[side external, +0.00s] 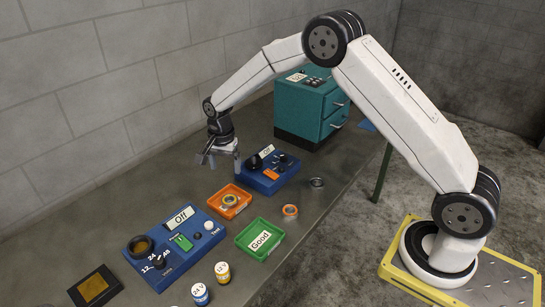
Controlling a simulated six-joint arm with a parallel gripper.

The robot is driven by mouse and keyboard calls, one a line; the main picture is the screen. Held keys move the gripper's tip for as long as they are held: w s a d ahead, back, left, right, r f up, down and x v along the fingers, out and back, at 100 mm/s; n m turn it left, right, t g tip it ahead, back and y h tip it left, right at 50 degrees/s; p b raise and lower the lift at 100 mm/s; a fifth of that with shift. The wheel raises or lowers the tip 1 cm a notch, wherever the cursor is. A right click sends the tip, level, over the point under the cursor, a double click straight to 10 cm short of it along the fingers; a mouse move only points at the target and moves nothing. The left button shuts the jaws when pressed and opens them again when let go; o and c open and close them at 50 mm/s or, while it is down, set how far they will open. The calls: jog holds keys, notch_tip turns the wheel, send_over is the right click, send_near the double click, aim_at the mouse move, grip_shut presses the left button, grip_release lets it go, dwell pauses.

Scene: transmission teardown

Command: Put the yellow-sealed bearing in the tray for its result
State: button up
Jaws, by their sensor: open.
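A small ring-shaped bearing with a yellowish tint (230,201) lies in the orange tray (246,206); it is too small to be sure of its seal colour. Another bearing with an orange ring (290,211) lies on the bench right of the trays, and a dark grey one (317,183) lies farther back. The green tray (241,239) carries a label reading "Good". My gripper (220,162) is open and empty, above the bench behind the orange tray and left of the rear blue device.
A rear blue device (267,174) and a front blue device (176,246) both show "Off". Two small cylinders, marked 24 V (200,294) and 12 V (222,272), stand in front. A black pad (95,286) lies front left. A teal cabinet (306,105) stands behind.

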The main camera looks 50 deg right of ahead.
jog(key=s+r+n+t, duration=0.1)
jog(key=s+r+n, duration=0.2)
jog(key=s, duration=0.9)
jog(key=s+r+n+t, duration=0.1)
jog(key=s+r+n, duration=0.2)
jog(key=s+n, duration=0.7)
jog(key=s, duration=0.3)
jog(key=shift+s+d+t, duration=0.2)
jog(key=shift+d+t, duration=0.05)
jog(key=shift+t, duration=0.05)
